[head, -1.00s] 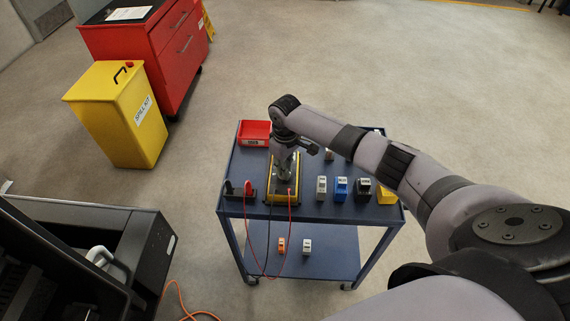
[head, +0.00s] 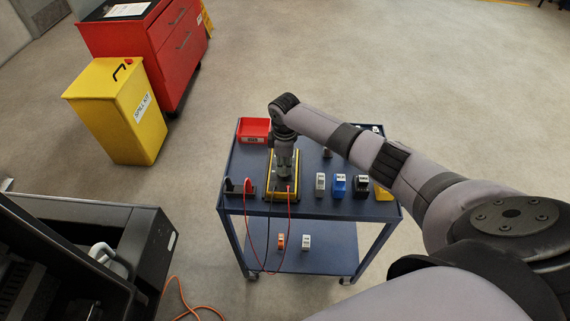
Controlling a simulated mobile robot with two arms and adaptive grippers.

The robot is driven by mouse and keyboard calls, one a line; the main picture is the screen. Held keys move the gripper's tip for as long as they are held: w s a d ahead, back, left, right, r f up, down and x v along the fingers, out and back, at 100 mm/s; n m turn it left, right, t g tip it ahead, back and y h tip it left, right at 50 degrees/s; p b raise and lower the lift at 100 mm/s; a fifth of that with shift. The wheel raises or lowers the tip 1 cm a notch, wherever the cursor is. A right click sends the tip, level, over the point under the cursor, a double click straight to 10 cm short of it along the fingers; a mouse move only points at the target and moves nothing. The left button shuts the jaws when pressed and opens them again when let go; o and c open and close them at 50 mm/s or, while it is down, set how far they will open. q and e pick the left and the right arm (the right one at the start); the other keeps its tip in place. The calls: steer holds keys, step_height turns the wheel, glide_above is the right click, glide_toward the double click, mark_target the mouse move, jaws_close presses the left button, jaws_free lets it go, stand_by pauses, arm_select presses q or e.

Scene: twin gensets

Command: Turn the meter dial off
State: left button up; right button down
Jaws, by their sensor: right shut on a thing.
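The yellow-edged meter (head: 270,193) lies on the top of the blue cart, with red and dark leads running from its near end. My right gripper (head: 284,174) points down over the meter's face and is shut on the dial, which the gripper and wrist hide. The dial's setting cannot be seen. My left gripper is not in view.
The blue cart (head: 300,209) carries a red bin (head: 254,130), a probe holder (head: 238,188), and white (head: 320,184), blue (head: 339,185) and black (head: 361,186) blocks. A yellow spill kit bin (head: 119,110) and red cabinet (head: 160,50) stand left. Open floor lies behind the cart.

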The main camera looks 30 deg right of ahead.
stand_by(0.4)
steer(key=c, duration=1.6)
jaws_free()
steer(key=shift+c, duration=0.2)
step_height(320, 180, up, 12)
